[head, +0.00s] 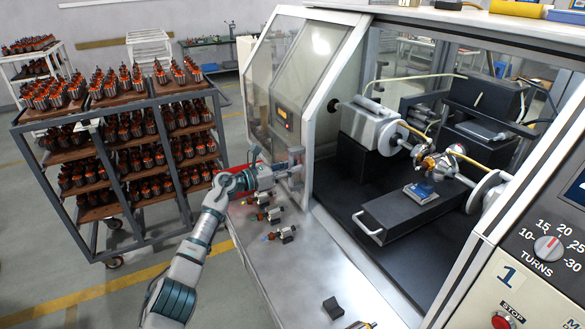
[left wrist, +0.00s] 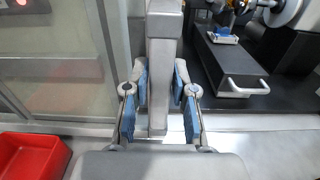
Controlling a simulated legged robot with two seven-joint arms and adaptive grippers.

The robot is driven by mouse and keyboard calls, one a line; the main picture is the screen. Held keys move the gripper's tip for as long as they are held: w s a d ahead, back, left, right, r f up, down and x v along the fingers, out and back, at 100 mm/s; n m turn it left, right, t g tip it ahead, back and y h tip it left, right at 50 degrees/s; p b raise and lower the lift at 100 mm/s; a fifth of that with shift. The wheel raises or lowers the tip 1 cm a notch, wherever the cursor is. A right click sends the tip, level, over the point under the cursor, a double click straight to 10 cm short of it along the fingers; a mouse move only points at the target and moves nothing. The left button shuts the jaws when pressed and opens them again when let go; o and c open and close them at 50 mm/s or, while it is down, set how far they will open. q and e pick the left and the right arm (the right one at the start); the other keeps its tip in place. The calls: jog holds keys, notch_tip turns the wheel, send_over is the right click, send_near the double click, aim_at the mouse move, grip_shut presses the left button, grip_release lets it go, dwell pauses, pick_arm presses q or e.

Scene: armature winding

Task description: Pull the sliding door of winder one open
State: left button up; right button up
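Winder one (head: 507,275) is the white cabinet at the right, with a "1" on its panel. Its clear sliding door (head: 318,58) in a pale frame is at the left of the front, and the front is open to the right of it. My left gripper (head: 290,163) is at the door's edge. In the left wrist view, my left gripper (left wrist: 160,85) has a blue-padded finger on each side of the upright grey door handle (left wrist: 164,30). The pads appear to touch it. My right gripper is not in view.
A long black box with a grey handle (head: 390,212) sits inside the winder. Small armatures (head: 283,233) lie on the metal ledge below my left gripper. A red bin (left wrist: 28,158) is at the ledge's left. A loaded rack (head: 130,150) stands farther left.

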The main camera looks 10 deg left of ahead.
pick_arm(q)
jog(key=shift+o, duration=0.8)
jog(key=shift+w+a, duration=0.1)
jog(key=shift+a, duration=0.35)
jog(key=v, duration=1.1)
jog(key=shift+s+a, duration=0.2)
jog(key=shift+s, duration=0.05)
jog(key=shift+f, duration=0.15)
